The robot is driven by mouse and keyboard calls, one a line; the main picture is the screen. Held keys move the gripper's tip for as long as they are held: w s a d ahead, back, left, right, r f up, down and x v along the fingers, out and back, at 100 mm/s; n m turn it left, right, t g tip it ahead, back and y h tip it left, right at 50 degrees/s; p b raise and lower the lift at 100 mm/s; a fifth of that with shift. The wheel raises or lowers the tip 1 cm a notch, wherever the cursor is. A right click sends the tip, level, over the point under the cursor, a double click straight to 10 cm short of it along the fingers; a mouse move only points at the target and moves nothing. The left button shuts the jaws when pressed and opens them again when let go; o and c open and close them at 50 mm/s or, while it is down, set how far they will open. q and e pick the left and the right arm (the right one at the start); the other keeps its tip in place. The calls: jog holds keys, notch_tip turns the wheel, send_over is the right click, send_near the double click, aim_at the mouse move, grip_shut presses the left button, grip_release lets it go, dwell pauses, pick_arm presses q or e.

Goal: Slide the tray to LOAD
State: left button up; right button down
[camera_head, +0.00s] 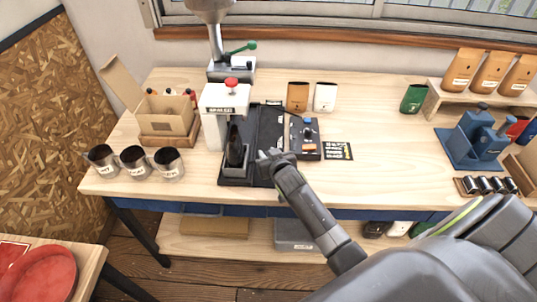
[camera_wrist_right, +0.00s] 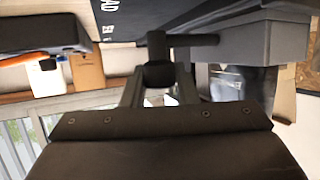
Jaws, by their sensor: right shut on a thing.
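The black tray (camera_head: 236,181) sits at the front end of a black slide bed (camera_head: 268,128) on the wooden table, beside the white machine. A dark upright bag (camera_head: 235,150) stands on it. My right gripper (camera_head: 272,157) is at the tray's right side. In the right wrist view, my right gripper (camera_wrist_right: 158,76) is shut on a dark handle (camera_wrist_right: 156,45), apparently the tray's. Lettering ending in "AD" (camera_wrist_right: 108,5) shows on a dark surface there. The gripper hides part of the bed in the head view. My left gripper is out of view.
The white machine (camera_head: 213,128) with a red button stands left of the bed. A control box (camera_head: 308,140) stands to its right. Several labelled cups (camera_head: 134,162) line the front left. A blue stand (camera_head: 470,145) is at right. The table's right middle is clear.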

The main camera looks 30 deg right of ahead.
jog(key=shift+s+f, duration=0.1)
jog(key=shift+f, duration=0.1)
jog(key=c, duration=1.5)
grip_release()
jog(key=o, duration=0.4)
jog(key=shift+s+a+r, duration=0.15)
jog(key=shift+r, duration=0.05)
jog(key=shift+c, duration=0.2)
jog(key=b+v, duration=0.2)
jog(key=v, duration=1.5)
jog(key=shift+s, duration=0.2)
jog(key=shift+r, duration=0.1)
